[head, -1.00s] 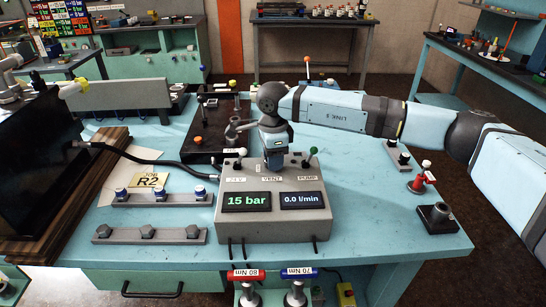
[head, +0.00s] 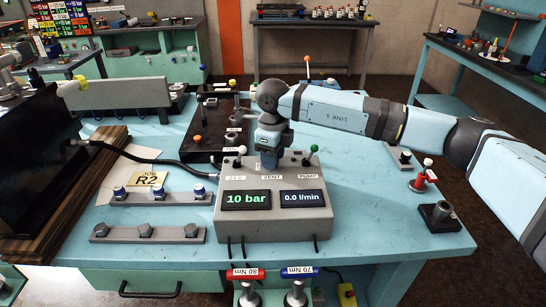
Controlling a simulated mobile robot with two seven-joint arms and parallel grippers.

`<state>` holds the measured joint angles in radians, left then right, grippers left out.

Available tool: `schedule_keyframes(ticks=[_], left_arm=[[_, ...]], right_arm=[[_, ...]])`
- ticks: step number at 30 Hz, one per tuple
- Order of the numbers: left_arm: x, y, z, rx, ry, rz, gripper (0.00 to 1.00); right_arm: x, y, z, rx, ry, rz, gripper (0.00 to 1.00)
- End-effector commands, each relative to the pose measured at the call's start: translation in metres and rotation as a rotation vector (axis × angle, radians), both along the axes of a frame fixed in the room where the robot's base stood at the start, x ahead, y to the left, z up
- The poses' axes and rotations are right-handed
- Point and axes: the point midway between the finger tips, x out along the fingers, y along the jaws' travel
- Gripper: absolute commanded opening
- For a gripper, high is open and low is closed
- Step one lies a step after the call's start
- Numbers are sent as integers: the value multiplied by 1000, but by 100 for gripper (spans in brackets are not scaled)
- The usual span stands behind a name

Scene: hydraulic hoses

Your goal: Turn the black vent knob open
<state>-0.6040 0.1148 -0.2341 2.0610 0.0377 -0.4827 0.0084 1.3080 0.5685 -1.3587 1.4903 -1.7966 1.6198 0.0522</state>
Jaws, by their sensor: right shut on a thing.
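The grey control box (head: 225,222) stands on the turquoise bench with labels reading VENT in the middle and PUMP at the right. Its left display (head: 246,199) reads 10 bar and its right display (head: 303,198) reads 0.0 l/min. My right gripper (head: 270,164) points down onto the box top just behind the VENT label, shut on the vent knob, which it hides almost entirely. A white-tipped toggle (head: 241,151) is left of the gripper and a green-tipped pump lever (head: 313,149) is right of it, both apart from it. My left gripper is not in view.
Two grey rails with fittings (head: 148,234) lie left of the box. A red-and-white fitting (head: 420,182) stands at the right. The bench's front right is mostly clear.

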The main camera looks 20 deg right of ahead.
Motion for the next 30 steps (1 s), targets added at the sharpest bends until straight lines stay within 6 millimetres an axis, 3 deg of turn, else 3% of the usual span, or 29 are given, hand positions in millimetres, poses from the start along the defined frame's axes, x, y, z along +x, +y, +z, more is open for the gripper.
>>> schedule_keyframes(ticks=[18,30], left_arm=[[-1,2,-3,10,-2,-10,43],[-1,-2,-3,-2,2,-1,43]], right_arm=[[-1,2,1,1,-1,-572,15],[-1,3,1,2,-1,-812,15]])
